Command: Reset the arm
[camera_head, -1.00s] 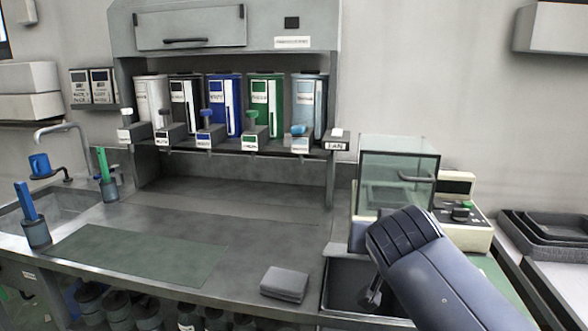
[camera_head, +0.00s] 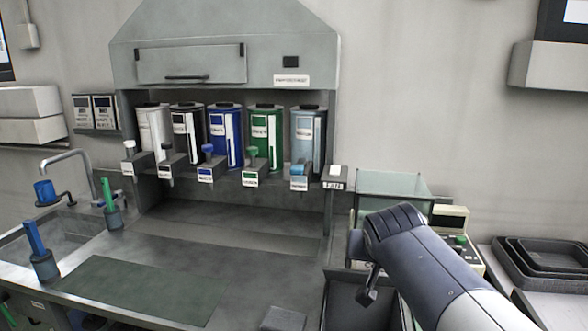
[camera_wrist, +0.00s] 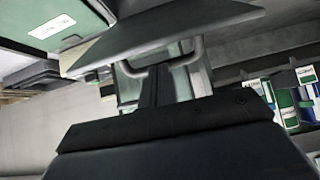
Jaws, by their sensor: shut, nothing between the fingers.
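My arm (camera_head: 430,265) reaches in from the lower right in the head view, in front of the glass-sided case (camera_head: 392,185). My gripper (camera_head: 368,291) is small and dark there, hanging below the arm's rounded joint over the dark basin beside the counter. In the wrist view my gripper (camera_wrist: 153,88) is a narrow dark shape beyond the wide dark wrist housing. Its fingers look shut with nothing between them. A curved metal handle (camera_wrist: 160,68) shows around the gripper in the wrist view; I cannot tell if they touch.
Several coloured dispensers (camera_head: 226,137) stand under the hood, with taps below. A green mat (camera_head: 125,283) lies on the counter. A grey block (camera_head: 283,318) sits at the front edge. Stacked dark trays (camera_head: 535,262) stand at right. The counter's middle is clear.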

